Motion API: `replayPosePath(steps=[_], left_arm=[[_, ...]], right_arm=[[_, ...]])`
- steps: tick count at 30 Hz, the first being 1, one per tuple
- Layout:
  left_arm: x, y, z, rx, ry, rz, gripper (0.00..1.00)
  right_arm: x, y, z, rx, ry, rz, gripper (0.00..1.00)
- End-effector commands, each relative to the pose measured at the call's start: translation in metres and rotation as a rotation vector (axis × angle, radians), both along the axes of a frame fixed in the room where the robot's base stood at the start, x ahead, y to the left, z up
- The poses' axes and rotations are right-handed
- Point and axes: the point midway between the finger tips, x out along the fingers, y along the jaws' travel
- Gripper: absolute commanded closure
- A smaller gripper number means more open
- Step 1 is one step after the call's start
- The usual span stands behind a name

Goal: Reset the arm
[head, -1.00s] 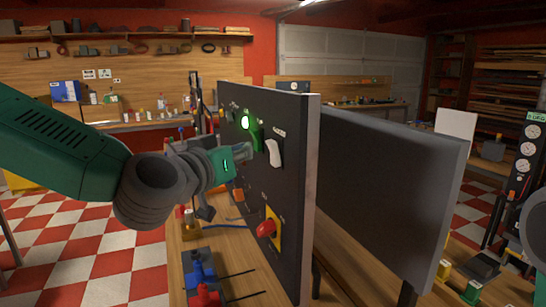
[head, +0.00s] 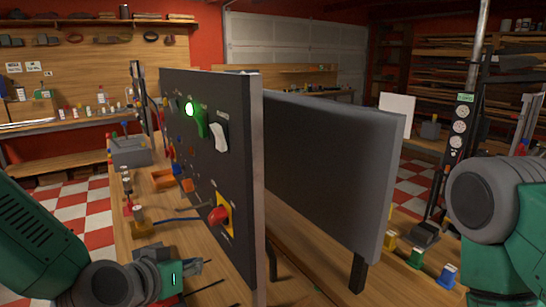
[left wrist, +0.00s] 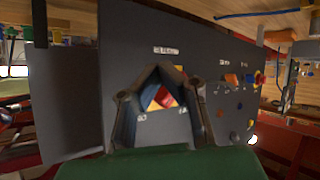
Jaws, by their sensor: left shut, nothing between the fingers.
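My left arm comes in at the lower left of the head view. Its gripper (head: 192,270) is low, in front of the dark control panel (head: 242,170), and looks empty. In the left wrist view the two fingers (left wrist: 162,75) meet at their tips in front of the panel's grey face (left wrist: 120,50). Behind them a red and yellow part (left wrist: 162,97) shows between the fingers. On the panel are a lit green switch (head: 198,118), a white rocker switch (head: 219,137) and a red knob (head: 218,215) on a yellow plate. My right arm shows at the right edge; its gripper is out of view.
A second dark panel (head: 335,165) stands behind the first. The wooden bench (head: 165,237) holds a grey box (head: 130,150), an orange tray (head: 163,178) and cables. Blue (head: 448,275) and green (head: 416,256) parts sit near my right arm.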

Motion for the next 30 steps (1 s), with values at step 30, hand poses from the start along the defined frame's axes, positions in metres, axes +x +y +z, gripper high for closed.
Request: replayPosePath(steps=[30], left_arm=[[-0.302, 0.120, -0.313, 0.353, 0.957, 0.074, 1.00]], right_arm=[[0.000, 0.000, -0.043, 0.000, 0.000, 0.000, 1.00]])
